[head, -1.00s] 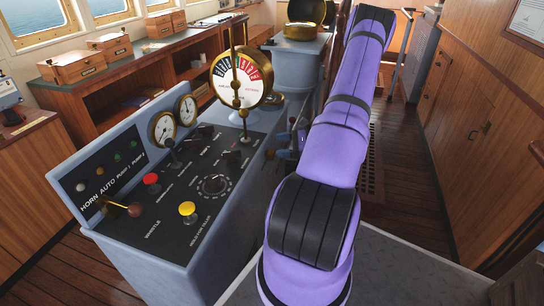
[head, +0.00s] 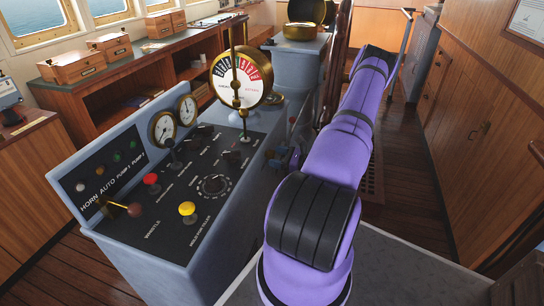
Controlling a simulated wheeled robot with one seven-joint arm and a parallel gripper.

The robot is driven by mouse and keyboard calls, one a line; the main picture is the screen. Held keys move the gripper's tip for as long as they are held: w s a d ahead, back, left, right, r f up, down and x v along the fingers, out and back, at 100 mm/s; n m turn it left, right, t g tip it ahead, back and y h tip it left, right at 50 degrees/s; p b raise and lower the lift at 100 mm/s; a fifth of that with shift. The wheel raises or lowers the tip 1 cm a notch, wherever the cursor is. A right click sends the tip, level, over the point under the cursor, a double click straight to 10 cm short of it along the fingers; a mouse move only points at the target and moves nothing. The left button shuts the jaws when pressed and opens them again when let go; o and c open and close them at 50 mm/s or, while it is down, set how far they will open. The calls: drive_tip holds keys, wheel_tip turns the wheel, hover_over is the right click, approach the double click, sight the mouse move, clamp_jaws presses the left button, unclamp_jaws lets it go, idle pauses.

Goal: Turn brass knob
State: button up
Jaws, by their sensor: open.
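A blue-grey control console (head: 215,255) with a black panel fills the middle left of the head view. A small brass-coloured knob (head: 270,154) seems to sit at the console's right edge, too small to make out well. Part of what seems to be my gripper (head: 279,160) shows close beside that edge, left of my purple arm. The gripper is open. Most of it is hidden behind my arm, and I cannot tell whether it touches the knob.
A brass engine telegraph (head: 262,85) with an upright lever stands on the console. Red (head: 151,179) and yellow (head: 187,209) buttons and a black dial (head: 214,185) lie on the panel. A wooden cabinet wall (head: 480,120) runs along the right. Plank floor between is clear.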

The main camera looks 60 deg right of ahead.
drive_tip(key=shift+x, duration=1.25)
drive_tip(key=shift+c, duration=0.5)
drive_tip(key=c, duration=0.8)
drive_tip(key=shift+c, duration=0.2)
drive_tip(key=shift+m, duration=0.3)
